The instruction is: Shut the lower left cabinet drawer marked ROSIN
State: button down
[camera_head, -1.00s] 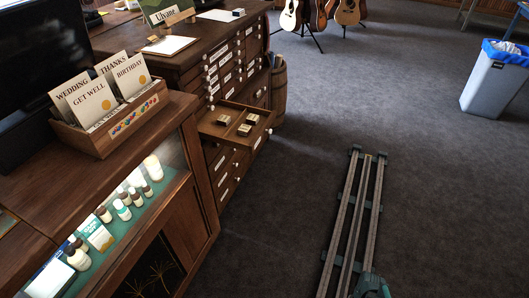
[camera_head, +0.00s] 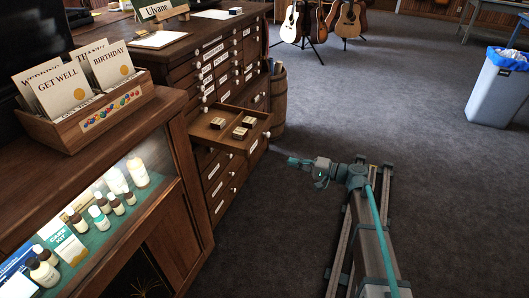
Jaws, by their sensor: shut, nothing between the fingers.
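One drawer (camera_head: 205,126) of the dark wooden cabinet is pulled out, with its open top showing small boxes in compartments. Its front (camera_head: 254,143) faces right and carries a white label too small to read, so I cannot confirm that it says ROSIN. My gripper (camera_head: 279,152) is at the end of my arm, just right of the drawer front and pointing left toward it. A small gap of floor shows between them. The gripper is shut and empty; its fingertips are small and blurred.
Several shut, labelled drawers with white knobs (camera_head: 217,188) surround the open one. A wooden barrel (camera_head: 278,100) stands behind it by the cabinet. A glass display case (camera_head: 110,215) with bottles fills the lower left. Carpet on the right is open.

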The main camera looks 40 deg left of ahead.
send_near(252, 149)
jog(key=shift+y, duration=0.3)
jog(key=x, duration=0.7)
jog(key=shift+s+b, duration=0.25)
jog(key=shift+b, duration=0.05)
jog(key=shift+a, duration=0.2)
